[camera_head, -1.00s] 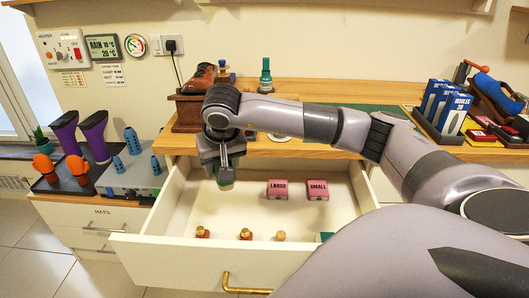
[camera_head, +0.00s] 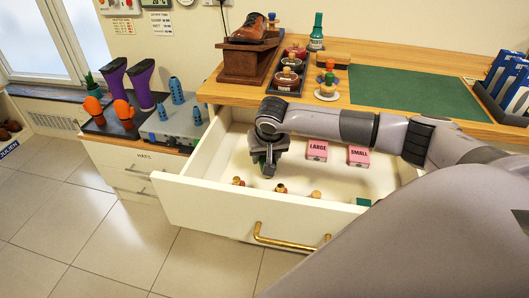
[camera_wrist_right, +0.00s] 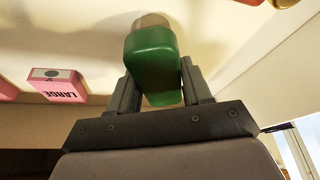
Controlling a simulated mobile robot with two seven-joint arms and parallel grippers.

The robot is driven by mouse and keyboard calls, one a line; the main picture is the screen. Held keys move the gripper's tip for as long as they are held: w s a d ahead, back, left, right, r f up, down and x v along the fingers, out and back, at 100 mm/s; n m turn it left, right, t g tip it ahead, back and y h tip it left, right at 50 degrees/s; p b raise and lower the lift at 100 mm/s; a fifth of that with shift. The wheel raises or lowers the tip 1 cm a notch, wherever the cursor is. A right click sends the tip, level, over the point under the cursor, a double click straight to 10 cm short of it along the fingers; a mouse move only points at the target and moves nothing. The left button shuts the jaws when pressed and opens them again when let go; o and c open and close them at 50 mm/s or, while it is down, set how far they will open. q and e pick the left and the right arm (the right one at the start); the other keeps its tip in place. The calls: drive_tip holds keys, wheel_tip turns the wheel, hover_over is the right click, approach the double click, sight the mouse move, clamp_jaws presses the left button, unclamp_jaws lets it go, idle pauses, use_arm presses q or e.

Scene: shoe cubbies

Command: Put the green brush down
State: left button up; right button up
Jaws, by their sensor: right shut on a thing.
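The green brush (camera_wrist_right: 152,62) is between the two fingers of my right gripper (camera_wrist_right: 160,85) in the right wrist view. Its green body fills the gap, and a pale tan end shows at its far side. In the head view my right gripper (camera_head: 268,165) reaches down into the open drawer (camera_head: 225,205), at its left part. Only a bit of dark green shows there below the jaws. I cannot tell whether the brush touches the drawer floor. My left gripper is not in view.
The drawer holds pink LARGE (camera_head: 316,150) and SMALL (camera_head: 359,155) boxes, several small wooden-topped items along its front, and a green block (camera_head: 363,202).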

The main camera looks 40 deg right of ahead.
drive_tip(key=shift+w+d+f, duration=0.2)
drive_tip(key=shift+w+d, duration=0.05)
drive_tip(key=shift+w, duration=0.25)
drive_tip(key=shift+w+d+f, duration=0.2)
drive_tip(key=shift+w+d, duration=0.05)
drive_tip(key=shift+w, duration=0.25)
drive_tip(key=shift+f, duration=0.2)
drive_tip(key=shift+f, duration=0.15)
drive_tip(key=o, duration=1.1)
